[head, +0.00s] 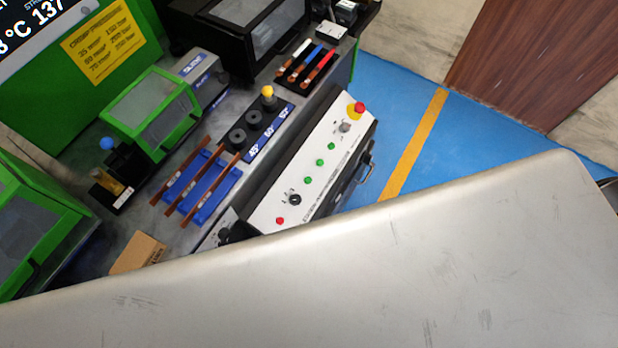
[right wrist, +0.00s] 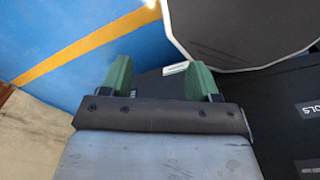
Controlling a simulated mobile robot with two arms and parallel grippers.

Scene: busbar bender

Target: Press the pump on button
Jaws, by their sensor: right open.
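The control panel (head: 301,191) is a white sloped box on the machine's front side, in the middle of the head view. It carries several green buttons (head: 320,162), a red button (head: 280,220) near its lower end, a black knob (head: 295,199) and a red mushroom button (head: 359,107) at its upper end. I cannot read which button is the pump on button. My right gripper (right wrist: 160,78) shows in the right wrist view, open, with two green fingers apart and nothing between them. My left gripper is not in view.
A large grey surface fills the lower right of the head view and hides what lies behind it. The bench holds copper bars on a blue rack (head: 200,185), dies (head: 252,117) and green machines (head: 150,110). Blue floor with a yellow stripe (head: 415,145) lies beyond the panel.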

